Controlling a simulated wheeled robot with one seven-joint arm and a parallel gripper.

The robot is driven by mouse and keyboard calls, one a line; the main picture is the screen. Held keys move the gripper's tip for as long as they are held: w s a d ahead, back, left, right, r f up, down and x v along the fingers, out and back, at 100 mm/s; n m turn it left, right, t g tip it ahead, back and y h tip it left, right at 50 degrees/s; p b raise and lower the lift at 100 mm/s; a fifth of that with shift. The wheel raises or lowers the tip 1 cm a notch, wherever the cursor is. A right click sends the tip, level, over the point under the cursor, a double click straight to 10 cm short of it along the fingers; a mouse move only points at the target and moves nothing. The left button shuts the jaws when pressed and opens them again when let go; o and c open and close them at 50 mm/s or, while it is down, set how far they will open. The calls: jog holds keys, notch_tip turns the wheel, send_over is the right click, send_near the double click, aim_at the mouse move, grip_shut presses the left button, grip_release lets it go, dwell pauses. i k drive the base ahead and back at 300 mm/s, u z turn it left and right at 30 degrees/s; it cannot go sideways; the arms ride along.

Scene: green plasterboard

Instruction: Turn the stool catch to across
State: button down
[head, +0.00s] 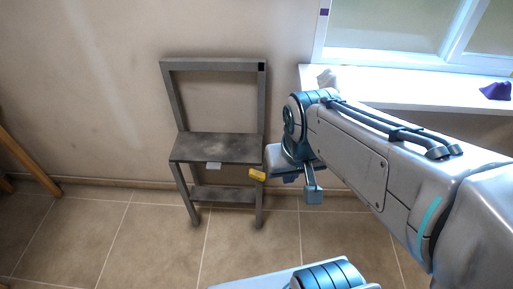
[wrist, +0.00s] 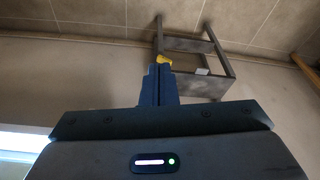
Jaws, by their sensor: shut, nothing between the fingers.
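The grey stool (head: 218,147) with a tall back frame stands upright against the wall in the head view. It shows upside down in the wrist view (wrist: 201,88). A small yellow catch (head: 257,174) is at its right front leg, just below the seat. It lies roughly level, sticking out sideways in the head view. In the wrist view the yellow catch (wrist: 164,59) shows just past my fingertips, partly hidden by them. My gripper (wrist: 159,72) is shut and empty, pointing at the catch. I cannot tell whether it touches the catch.
A pale tag (head: 214,166) hangs under the seat's front edge. A white window sill (head: 420,88) with a purple object (head: 496,91) is at the right. A wooden leg (head: 25,155) stands at the far left. The tiled floor before the stool is clear.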

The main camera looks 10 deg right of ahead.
aim_at(258, 175)
jog(key=k, duration=1.3)
jog(key=z, duration=0.8)
jog(key=i, duration=1.75)
jog(key=u, duration=1)
